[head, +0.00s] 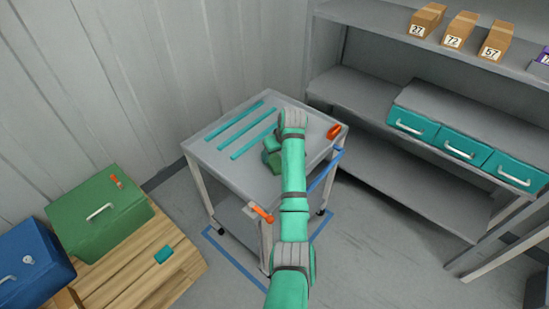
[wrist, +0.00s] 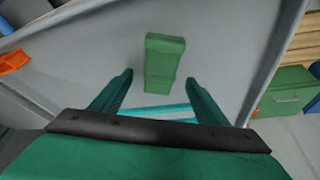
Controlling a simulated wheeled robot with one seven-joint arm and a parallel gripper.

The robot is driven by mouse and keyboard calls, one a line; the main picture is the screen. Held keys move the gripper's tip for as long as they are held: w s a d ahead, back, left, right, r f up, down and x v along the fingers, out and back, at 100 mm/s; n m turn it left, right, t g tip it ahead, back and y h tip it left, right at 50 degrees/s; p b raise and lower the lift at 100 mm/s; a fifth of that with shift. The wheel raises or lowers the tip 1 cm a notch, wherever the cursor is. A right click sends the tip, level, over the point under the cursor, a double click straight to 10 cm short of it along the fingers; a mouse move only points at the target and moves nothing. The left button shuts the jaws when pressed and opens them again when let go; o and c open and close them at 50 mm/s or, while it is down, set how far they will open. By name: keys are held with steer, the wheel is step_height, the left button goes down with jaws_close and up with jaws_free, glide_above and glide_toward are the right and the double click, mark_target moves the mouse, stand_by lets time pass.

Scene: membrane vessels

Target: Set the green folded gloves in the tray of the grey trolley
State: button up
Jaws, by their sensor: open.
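The green folded gloves (wrist: 165,55) lie on the grey top tray of the trolley (wrist: 225,50) in the wrist view. My gripper (wrist: 159,77) is open, with one finger on each side of the gloves' near end and a visible gap to each. I cannot tell whether the fingertips are at the gloves' height. In the head view, part of the gloves (head: 274,161) shows beside my wrist, over the trolley's tray (head: 213,148). My arm hides the rest of them and most of the gripper there.
Teal strips (head: 240,129) lie on the tray's left side, and an orange item (head: 334,131) sits at its right edge. Shelving (head: 365,95) stands at right.

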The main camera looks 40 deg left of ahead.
steer(key=v, duration=0.8)
steer(key=shift+s+r, duration=0.15)
steer(key=shift+r, duration=0.15)
steer(key=shift+d, duration=0.15)
